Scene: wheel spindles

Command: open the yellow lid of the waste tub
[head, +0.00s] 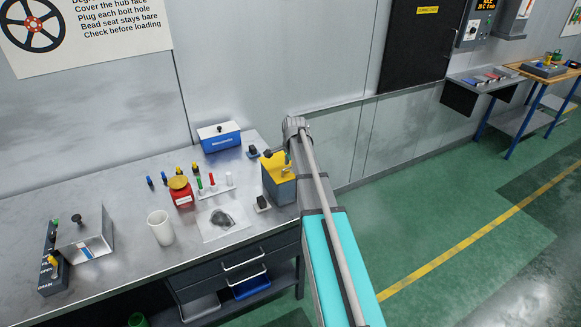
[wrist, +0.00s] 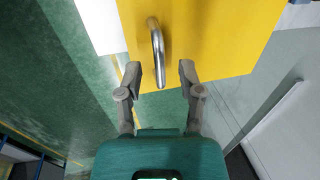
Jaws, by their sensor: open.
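The waste tub (head: 280,188) is a grey-blue box at the right end of the workbench. Its yellow lid (head: 270,163) is on top, and part of it is hidden behind my arm and gripper in the head view. In the wrist view the yellow lid (wrist: 222,35) fills the upper middle, with a curved metal handle (wrist: 156,45) on it. My gripper (wrist: 160,76) is open, with one finger on each side of the handle's near end. I see no finger closed on the handle. Whether the lid is fully down is hard to tell.
On the bench (head: 130,197) left of the tub are a small black object (head: 263,203), a white sheet with a dark part (head: 222,219), a red pot with a yellow top (head: 181,192) and a white cup (head: 160,228). A blue box (head: 219,137) stands behind.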

